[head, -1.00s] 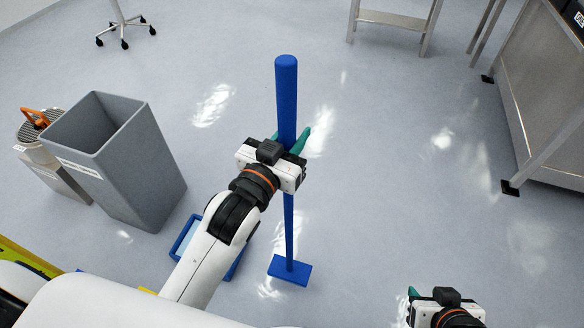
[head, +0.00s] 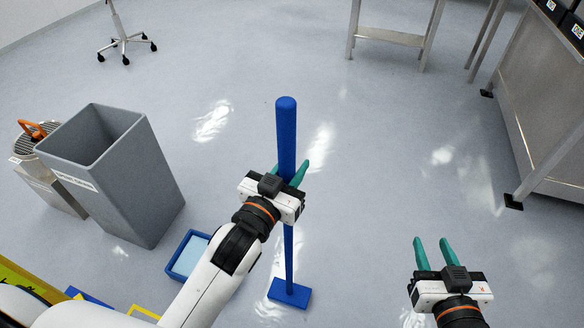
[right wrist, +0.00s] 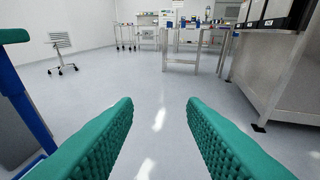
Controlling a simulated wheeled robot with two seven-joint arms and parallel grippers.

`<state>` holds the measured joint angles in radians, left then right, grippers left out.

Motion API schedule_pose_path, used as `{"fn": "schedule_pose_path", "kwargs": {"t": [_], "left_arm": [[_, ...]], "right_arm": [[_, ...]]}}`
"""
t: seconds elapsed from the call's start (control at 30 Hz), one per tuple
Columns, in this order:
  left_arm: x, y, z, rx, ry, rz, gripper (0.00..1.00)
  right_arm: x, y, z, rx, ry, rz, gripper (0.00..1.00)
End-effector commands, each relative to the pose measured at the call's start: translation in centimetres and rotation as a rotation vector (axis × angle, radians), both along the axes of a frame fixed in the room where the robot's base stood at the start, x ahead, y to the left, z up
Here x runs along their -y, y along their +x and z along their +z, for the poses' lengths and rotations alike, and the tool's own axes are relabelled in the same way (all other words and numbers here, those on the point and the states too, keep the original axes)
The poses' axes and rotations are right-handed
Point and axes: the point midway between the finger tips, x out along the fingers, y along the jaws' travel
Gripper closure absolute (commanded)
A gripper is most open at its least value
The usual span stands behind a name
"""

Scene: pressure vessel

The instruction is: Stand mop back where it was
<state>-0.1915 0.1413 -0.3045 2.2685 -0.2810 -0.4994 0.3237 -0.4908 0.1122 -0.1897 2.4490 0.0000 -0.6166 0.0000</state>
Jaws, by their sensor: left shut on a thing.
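The blue mop (head: 286,130) stands upright in the head view, with its thick handle at the top and its flat blue head (head: 289,292) low, at or near the floor; I cannot tell if it touches. My left gripper (head: 288,174) is shut around the handle's lower part, its green fingers on either side. My right gripper (head: 432,253) is open and empty, to the right of the mop and apart from it. In the right wrist view its two green fingers (right wrist: 160,125) are spread over bare floor.
A blue tray (head: 172,266) lies on the floor left of the mop. A tall grey bin (head: 150,190) and a metal can with an orange item (head: 38,131) stand further left. Steel tables (head: 390,36) stand at the back and right (head: 545,120). The middle floor is clear.

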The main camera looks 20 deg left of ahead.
Motion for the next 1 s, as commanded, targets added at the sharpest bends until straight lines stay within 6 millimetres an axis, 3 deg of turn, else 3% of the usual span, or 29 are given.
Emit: {"fn": "schedule_pose_path", "kwargs": {"t": [0.27, 0.3, 0.4, 0.77, 1.0], "left_arm": [[0.0, 0.0, -0.1, 0.004, -0.001, 0.0, 0.94], [0.0, 0.0, -0.2, 0.0, 0.0, 0.0, 0.66], [0.0, 0.0, -0.2, 0.0, 0.0, 0.0, 0.5], [0.0, 0.0, 0.1, 0.001, 0.0, 0.0, 0.5], [-0.7, -3.3, 0.1, -0.005, 0.0, 0.0, 0.5]], "right_arm": [[-0.1, 0.1, 0.2, 0.013, 0.003, 0.001, 0.62], [-0.1, 0.1, 0.2, 0.016, 0.004, 0.001, 0.62], [-0.1, 0.1, 0.2, 0.014, 0.003, 0.001, 0.62], [0.0, 0.1, 0.2, 0.007, 0.002, 0.0, 0.62], [0.4, -0.8, -1.4, -0.104, -0.024, -0.006, 0.62]]}}
